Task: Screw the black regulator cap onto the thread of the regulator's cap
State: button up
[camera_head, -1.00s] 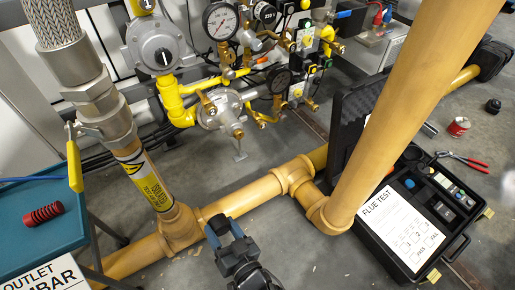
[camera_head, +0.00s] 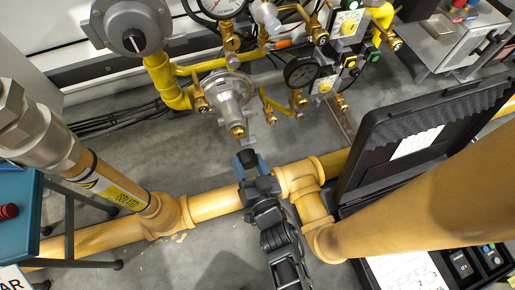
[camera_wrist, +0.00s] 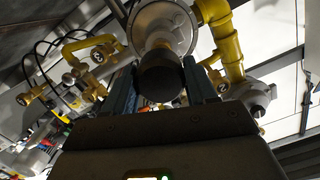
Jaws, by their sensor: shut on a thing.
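The black regulator cap (camera_wrist: 160,76) is held between the blue fingers of my gripper (camera_wrist: 160,82) in the wrist view. The regulator's brass end (camera_head: 238,131) faces my gripper, just beyond the fingertips. In the wrist view the regulator's silver body (camera_wrist: 163,24) shows directly behind the cap, roughly in line with it. The cap hides most of the thread, so I cannot tell whether they touch.
A thick tan floor pipe (camera_head: 213,205) runs beneath my gripper. A tan pipe (camera_head: 440,206) and open black case (camera_head: 365,150) stand at right. A teal table (camera_head: 18,228) is at left.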

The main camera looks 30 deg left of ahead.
aim_at(239, 136)
jog(key=shift+r+p, duration=0.1)
jog(key=shift+p, duration=0.45)
jog(key=shift+w+a+b, duration=0.25)
jog(key=shift+a+b, duration=0.05)
jog(key=shift+r+b+x, duration=0.15)
jog(key=shift+b+x, duration=0.15)
jog(key=shift+x, duration=0.75)
jog(key=shift+r+b+x, duration=0.15)
jog(key=shift+b+x, duration=0.15)
jog(key=shift+x, duration=0.8)
jog(key=shift+b+x, duration=0.65)
jog(key=shift+x, duration=1)
